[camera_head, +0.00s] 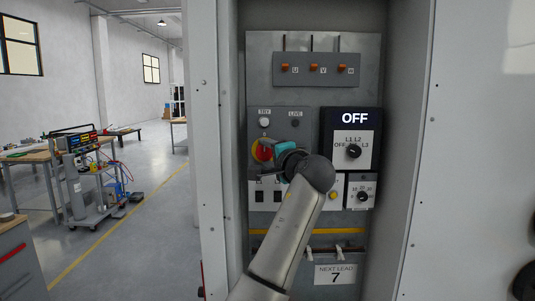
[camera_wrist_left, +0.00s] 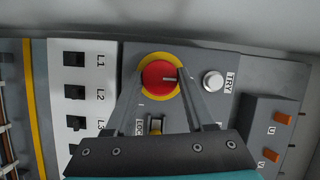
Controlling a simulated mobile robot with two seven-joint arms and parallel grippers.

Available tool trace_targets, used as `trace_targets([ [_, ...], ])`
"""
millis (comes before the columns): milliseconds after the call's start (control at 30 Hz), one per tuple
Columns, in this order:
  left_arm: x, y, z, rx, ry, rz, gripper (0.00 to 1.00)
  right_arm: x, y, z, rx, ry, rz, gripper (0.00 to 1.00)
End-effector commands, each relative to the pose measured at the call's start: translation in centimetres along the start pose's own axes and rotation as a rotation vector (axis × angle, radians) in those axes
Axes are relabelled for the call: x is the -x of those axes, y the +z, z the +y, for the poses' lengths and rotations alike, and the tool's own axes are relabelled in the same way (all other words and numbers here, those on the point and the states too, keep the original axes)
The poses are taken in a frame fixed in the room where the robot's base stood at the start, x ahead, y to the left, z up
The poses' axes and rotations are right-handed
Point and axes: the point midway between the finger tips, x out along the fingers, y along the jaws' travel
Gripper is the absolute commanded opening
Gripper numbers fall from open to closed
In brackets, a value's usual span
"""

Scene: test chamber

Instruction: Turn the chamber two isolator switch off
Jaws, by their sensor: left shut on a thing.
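The isolator switch (camera_head: 263,151) is a red rotary knob on a yellow round plate, on the grey panel inside the open cabinet. It shows from close up in the left wrist view (camera_wrist_left: 158,78), where a short grey mark on the knob points toward the TRY button. My left gripper (camera_wrist_left: 161,80) is shut on the red knob, with one finger on each side of it. In the head view my gripper and wrist partly cover the knob's right side. My right gripper is out of view.
A white TRY button (camera_head: 264,123) and a dark LIVE lamp (camera_head: 295,123) sit above the knob. A dark display (camera_head: 354,119) reads OFF, over a black selector (camera_head: 353,151). Three orange-tipped switches (camera_head: 314,69) are higher up. Cabinet side walls (camera_head: 222,150) flank the panel.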

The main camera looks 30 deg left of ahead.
Motion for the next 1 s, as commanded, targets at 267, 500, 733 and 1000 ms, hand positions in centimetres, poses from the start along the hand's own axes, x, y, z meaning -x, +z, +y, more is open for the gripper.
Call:
trace_targets([
  [267, 0.0, 0.0, 0.1, 0.006, 0.003, -0.001, 0.00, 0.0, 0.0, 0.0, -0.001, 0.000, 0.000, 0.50],
  [500, 0.0, 0.0, 0.1, 0.003, 0.002, 0.000, 0.79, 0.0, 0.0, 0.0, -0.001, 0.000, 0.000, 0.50],
  [733, 0.0, 0.0, 0.0, 0.002, 0.001, 0.000, 0.84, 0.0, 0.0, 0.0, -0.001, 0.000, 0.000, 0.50],
  [1000, 1.6, -0.1, 0.2, 0.002, 0.000, 0.003, 0.84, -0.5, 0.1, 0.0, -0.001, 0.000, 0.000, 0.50],
])
